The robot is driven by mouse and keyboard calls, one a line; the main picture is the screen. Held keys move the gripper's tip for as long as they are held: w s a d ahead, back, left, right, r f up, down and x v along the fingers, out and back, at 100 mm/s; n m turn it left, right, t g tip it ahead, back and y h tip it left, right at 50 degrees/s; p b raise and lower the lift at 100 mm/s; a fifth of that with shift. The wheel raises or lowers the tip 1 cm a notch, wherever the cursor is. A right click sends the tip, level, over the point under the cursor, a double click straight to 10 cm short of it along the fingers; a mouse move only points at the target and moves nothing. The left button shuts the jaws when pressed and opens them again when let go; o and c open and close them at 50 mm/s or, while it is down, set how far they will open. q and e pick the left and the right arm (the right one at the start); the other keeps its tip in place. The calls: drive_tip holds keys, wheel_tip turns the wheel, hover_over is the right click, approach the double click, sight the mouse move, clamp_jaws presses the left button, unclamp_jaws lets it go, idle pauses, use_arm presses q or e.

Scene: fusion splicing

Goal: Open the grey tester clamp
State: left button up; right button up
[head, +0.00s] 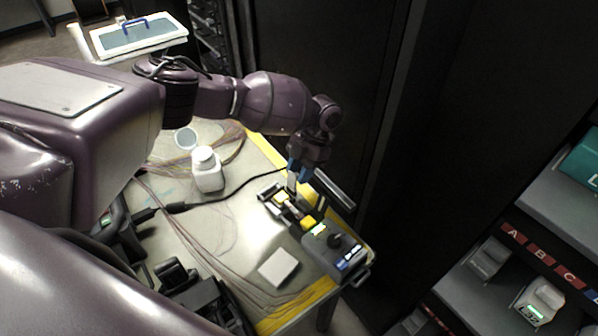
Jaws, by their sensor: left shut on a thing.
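The grey tester (337,262) sits at the right corner of the table, with a dark knob and small lit labels on top. A dark unit with yellow parts (308,222) adjoins its far left side, in the clamp area. My left gripper (293,187) reaches down from above onto this area, its fingers closed on a small part there. The fingers and arm cover part of it, so I cannot tell which piece is held or how far the clamp is raised. My right gripper is not in view.
A white bottle (207,170) and a round dish (186,138) stand behind left. A pale square pad (278,267), loose fibres and a black cable lie on the table (215,225). Dark devices (195,295) stand front left. A rack shelf (480,255) is at right.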

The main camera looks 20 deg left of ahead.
use_arm(q)
drive_tip(key=shift+f, duration=0.15)
drive_tip(key=o, duration=0.7)
drive_tip(key=shift+o, duration=0.2)
wheel_tip(320, 180, up, 20)
drive_tip(key=p, duration=0.1)
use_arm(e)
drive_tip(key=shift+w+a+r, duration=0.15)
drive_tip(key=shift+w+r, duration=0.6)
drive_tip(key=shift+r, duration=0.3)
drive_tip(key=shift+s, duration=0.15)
